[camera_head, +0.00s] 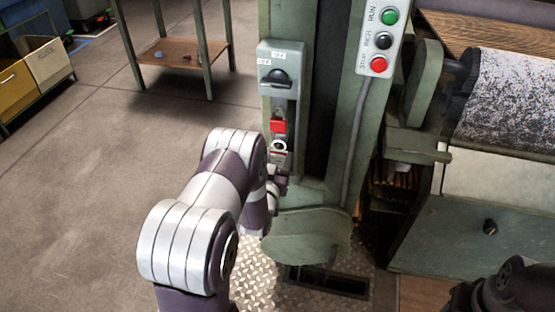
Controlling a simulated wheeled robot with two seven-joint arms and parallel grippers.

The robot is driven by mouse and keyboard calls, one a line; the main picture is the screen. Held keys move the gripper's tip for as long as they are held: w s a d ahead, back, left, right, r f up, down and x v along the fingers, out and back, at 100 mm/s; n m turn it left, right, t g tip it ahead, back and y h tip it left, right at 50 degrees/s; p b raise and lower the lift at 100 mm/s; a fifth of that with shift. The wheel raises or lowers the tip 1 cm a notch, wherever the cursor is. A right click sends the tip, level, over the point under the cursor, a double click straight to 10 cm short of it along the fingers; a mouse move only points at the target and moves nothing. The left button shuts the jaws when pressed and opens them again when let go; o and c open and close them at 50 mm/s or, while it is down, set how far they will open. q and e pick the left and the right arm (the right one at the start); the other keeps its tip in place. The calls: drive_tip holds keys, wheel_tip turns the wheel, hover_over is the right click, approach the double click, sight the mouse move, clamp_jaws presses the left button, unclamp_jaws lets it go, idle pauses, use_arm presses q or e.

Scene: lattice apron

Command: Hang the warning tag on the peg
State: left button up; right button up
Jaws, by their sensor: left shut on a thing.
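The warning tag (279,159) is small and pale, with a white ring-like top, in front of the green machine column. My left gripper (277,180) is shut on its lower part; the fingers are small and partly hidden by my own wrist. A small red piece (278,126) is on the column just above the tag. I cannot make out the peg, or whether the tag's ring is around it or only in front of it. A dark part of my right arm shows at the lower right corner; its fingertips cannot be made out.
A grey switch box (281,66) with a black knob is above the red piece. A button panel (382,40) with green, black and red buttons is at upper right. A roller (505,95) and a cabinet (490,225) stand at right. Open floor (90,190) lies left.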

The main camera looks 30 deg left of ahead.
use_arm(q)
drive_tip(key=o, duration=1.2)
drive_tip(key=shift+o, duration=0.2)
drive_tip(key=shift+s, duration=0.1)
